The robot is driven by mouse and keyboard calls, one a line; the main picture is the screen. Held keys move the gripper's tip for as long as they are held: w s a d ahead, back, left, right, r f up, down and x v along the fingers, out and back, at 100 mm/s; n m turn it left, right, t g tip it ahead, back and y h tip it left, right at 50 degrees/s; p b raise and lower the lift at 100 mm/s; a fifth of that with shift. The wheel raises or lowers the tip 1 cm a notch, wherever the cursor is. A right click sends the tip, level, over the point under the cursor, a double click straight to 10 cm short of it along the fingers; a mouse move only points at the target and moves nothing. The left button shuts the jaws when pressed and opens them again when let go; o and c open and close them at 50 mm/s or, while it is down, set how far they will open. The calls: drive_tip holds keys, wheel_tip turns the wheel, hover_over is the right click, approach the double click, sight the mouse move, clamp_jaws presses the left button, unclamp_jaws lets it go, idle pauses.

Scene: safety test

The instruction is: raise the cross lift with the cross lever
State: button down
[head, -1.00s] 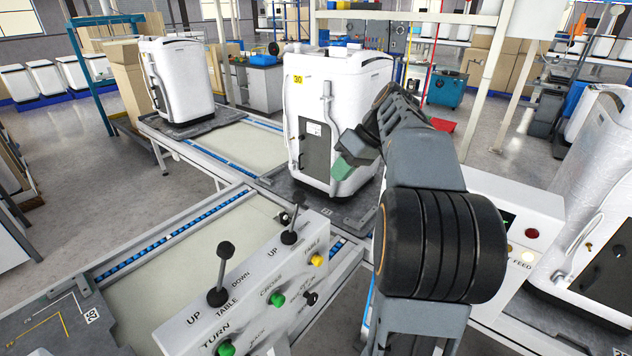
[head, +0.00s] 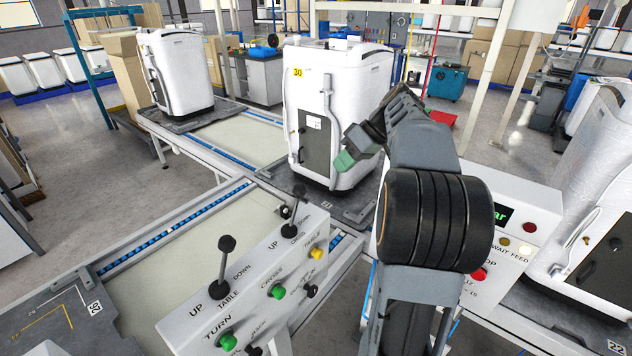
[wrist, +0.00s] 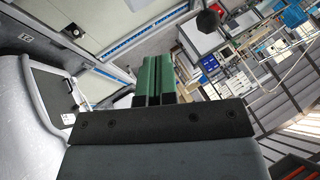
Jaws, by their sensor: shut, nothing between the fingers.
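A sloped white control panel (head: 245,290) stands at the lower middle of the head view. It carries two black-knobbed levers. The near one is the table lever (head: 227,243); the far one, apparently the cross lever (head: 299,190), stands near the panel's far end, its label hard to read. Both look upright. My gripper (head: 345,161) has green fingertips, shut and empty, above and to the right of the far lever, apart from it. I cannot make out the cross lift.
A white machine marked 30 (head: 365,75) stands on a dark pallet behind my gripper. Green buttons (head: 278,291) and a yellow one (head: 316,254) sit on the panel. A second box with a red button (head: 478,275) is at right. Conveyor rails (head: 180,225) run behind the panel.

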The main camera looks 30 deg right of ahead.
sight(296, 206)
drive_tip(key=a+f+p, duration=0.1)
drive_tip(key=a+f, duration=0.2)
drive_tip(key=a, duration=0.4)
drive_tip(key=shift+w+f+p, duration=0.35)
drive_tip(key=shift+a, duration=0.1)
drive_tip(key=shift+b, duration=0.35)
